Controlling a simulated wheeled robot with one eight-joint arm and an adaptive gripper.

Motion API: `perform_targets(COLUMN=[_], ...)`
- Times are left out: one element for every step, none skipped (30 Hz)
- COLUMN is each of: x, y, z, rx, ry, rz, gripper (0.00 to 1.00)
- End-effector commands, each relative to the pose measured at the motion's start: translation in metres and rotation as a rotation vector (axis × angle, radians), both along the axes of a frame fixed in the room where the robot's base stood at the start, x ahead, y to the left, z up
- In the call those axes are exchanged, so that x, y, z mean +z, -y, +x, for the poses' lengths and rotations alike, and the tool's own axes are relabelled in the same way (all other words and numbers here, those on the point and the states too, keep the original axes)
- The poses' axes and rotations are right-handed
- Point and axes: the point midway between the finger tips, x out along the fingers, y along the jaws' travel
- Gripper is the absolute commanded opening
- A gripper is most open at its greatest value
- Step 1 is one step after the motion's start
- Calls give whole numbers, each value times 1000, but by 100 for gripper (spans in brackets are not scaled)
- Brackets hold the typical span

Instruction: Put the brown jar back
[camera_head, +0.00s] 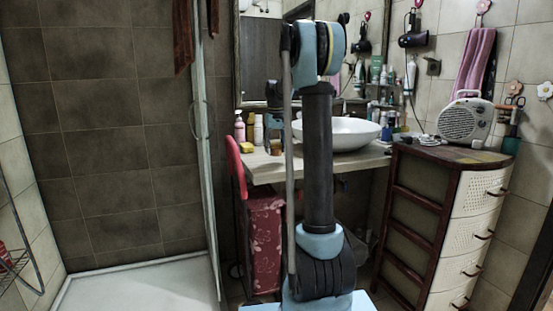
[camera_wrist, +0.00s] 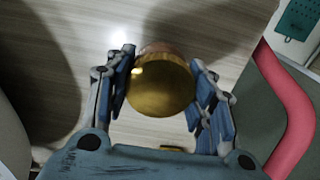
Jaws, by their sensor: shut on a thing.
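The brown jar (camera_wrist: 160,84) shows in the wrist view as a round, golden-brown top between my fingers. My gripper (camera_wrist: 162,92) is shut on it, with blue and grey fingers on its left and right sides. In the head view my gripper (camera_head: 275,136) is over the wooden countertop (camera_head: 262,172), left of the basin, with the jar's brown side (camera_head: 276,148) low between the fingers. I cannot tell whether the jar's base touches the countertop.
The white basin (camera_head: 345,133) stands right of my gripper. Several bottles, including a pink one (camera_head: 240,126), and a yellow object (camera_head: 248,146) are to its left. A red chair back (camera_wrist: 287,105) borders the counter. A radio (camera_head: 466,122) stands on the cabinet (camera_head: 482,211).

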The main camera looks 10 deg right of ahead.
Motion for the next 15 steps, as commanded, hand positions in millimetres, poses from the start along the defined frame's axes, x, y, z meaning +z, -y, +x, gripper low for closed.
perform_targets(x=[-3, -6, -10, -14, -18, -24, -28, -32, -36, -38, -40, -40, -40, -40, -40], y=[-1, -1, -2, -2, -2, -2, -2, -2, -3, -2, -2, -2, -2, -2, -2], z=[0, 0, 0, 0, 0, 0, 0, 0, 0, 0, 0, 0, -1, -1, -1], rx=[1, 2, 2, 2, 3, 3, 3, 3, 3, 3, 3, 3, 3, 3, 3], ry=[0, 0, 0, 0, 0, 0, 0, 0, 0, 0, 0, 0, 0, 0, 0], rz=[0, 0, 0, 0, 0, 0, 0, 0, 0, 0, 0, 0, 0, 0, 0], gripper=[22, 22, 22, 22, 22, 22, 22, 22, 22, 22, 22, 22, 22, 22, 22])
